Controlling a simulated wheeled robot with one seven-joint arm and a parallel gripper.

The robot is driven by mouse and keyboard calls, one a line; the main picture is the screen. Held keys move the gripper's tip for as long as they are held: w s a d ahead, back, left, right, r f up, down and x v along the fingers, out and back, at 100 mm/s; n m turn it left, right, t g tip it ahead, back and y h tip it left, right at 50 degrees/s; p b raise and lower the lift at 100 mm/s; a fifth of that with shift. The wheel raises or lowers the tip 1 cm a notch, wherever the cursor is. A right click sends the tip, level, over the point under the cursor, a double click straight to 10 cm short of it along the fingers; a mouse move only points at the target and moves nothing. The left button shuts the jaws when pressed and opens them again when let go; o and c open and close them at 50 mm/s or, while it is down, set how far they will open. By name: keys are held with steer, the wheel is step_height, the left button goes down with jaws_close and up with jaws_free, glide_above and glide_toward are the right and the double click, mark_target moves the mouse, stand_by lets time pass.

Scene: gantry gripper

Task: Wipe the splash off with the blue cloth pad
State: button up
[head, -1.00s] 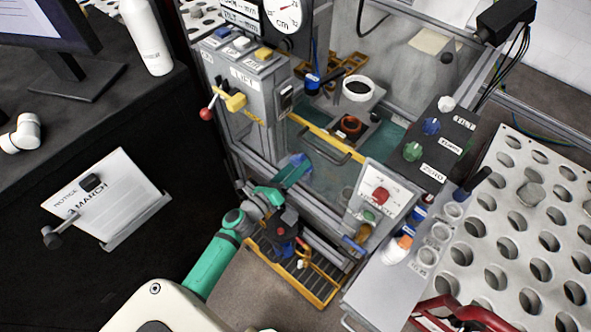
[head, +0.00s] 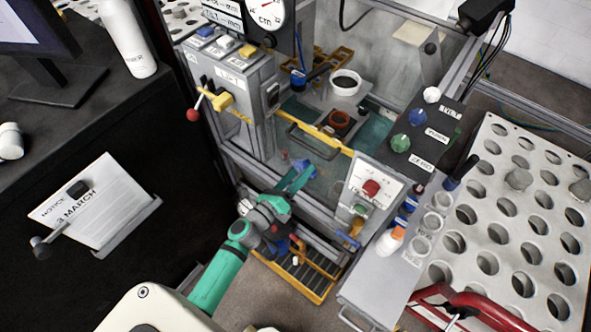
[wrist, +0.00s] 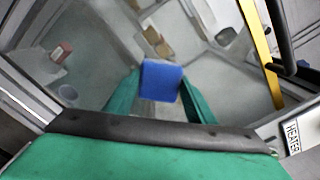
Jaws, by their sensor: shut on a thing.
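The blue cloth pad (wrist: 161,80) is held between the green fingers of my gripper (wrist: 160,100) in the wrist view. In the head view my gripper (head: 301,177) reaches in at the front of the framed cell, left of the control box with the red button (head: 371,188). The pad (head: 303,166) shows there as a small blue patch at the fingertips. I cannot tell whether the pad touches a surface. I cannot make out the splash clearly in either view; the wrist view shows hazy grey surfaces around the pad.
A yellow bar (head: 322,137) with a dark handle crosses the cell behind my gripper. The lift box (head: 232,85) with its red-knobbed lever stands at left. A yellow-edged grate (head: 300,275) lies below my arm. A perforated rack (head: 500,220) is at right.

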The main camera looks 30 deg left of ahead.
steer(key=shift+s+d+r, duration=0.1)
steer(key=shift+d, duration=2.55)
steer(key=shift+s+d, duration=0.1)
steer(key=shift+d, duration=2.5)
glide_toward(336, 182)
steer(key=shift+a, duration=0.4)
steer(key=s, duration=0.3)
steer(key=shift+a, duration=0.1)
